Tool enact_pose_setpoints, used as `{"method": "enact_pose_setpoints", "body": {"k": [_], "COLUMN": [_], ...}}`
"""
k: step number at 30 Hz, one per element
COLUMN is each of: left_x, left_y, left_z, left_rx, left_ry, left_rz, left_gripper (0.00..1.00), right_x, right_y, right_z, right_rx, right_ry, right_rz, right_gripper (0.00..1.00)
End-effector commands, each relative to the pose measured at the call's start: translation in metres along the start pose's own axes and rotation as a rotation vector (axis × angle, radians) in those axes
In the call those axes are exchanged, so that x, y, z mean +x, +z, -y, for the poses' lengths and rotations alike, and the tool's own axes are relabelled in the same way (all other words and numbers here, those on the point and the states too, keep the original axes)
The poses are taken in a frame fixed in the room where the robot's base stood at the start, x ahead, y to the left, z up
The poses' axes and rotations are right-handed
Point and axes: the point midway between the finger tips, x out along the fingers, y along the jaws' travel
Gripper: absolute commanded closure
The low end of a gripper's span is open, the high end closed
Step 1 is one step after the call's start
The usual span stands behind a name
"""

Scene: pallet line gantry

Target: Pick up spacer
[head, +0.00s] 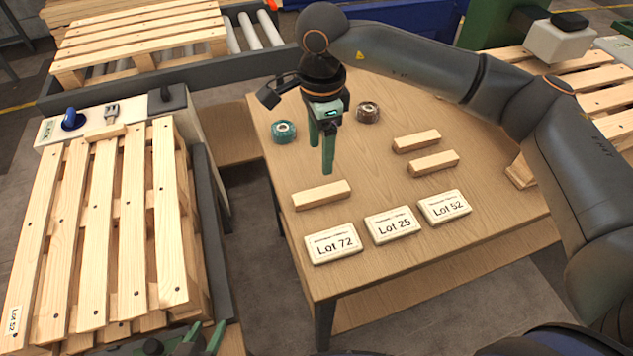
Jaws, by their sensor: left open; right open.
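Three plain wooden spacers lie on the table: one (321,194) at the left behind the Lot 72 plate, one (433,163) to the right, and one (416,141) just behind that. A similar small wooden block (104,132) lies at the far end of the left pallet. My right gripper (321,158) points down, open and empty, above the table behind the left spacer, apart from it. My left gripper (205,335) is open at the bottom edge, near the pallet's near right corner; it is partly cut off, and no object shows between its fingers.
Plates marked Lot 72 (333,243), Lot 25 (393,224) and Lot 52 (445,207) line the near part of the table (480,238). A teal roll (283,131) and a brown roll (368,112) stand behind. A slatted pallet (97,235) fills the left.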

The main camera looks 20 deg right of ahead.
Motion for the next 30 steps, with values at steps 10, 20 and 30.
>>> {"method": "enact_pose_setpoints", "body": {"k": [10, 20, 30], "left_x": [-0.001, -0.004, -0.004], "left_y": [0.014, 0.009, 0.007], "left_z": [-0.001, -0.001, 0.001], "left_rx": [-0.003, -0.002, -0.002], "left_ry": [0.001, -0.001, -0.005], "left_rz": [0.027, 0.019, 0.015], "left_gripper": [0.50, 0.50, 0.50], "right_x": [0.058, 0.093, 0.116], "right_y": [0.000, -0.002, -0.002], "right_z": [-0.001, -0.001, 0.001], "right_rx": [-0.001, 0.000, 0.000], "right_ry": [0.004, 0.007, 0.002], "right_rz": [0.001, 0.001, 0.003], "right_gripper": [0.28, 0.28, 0.28]}}
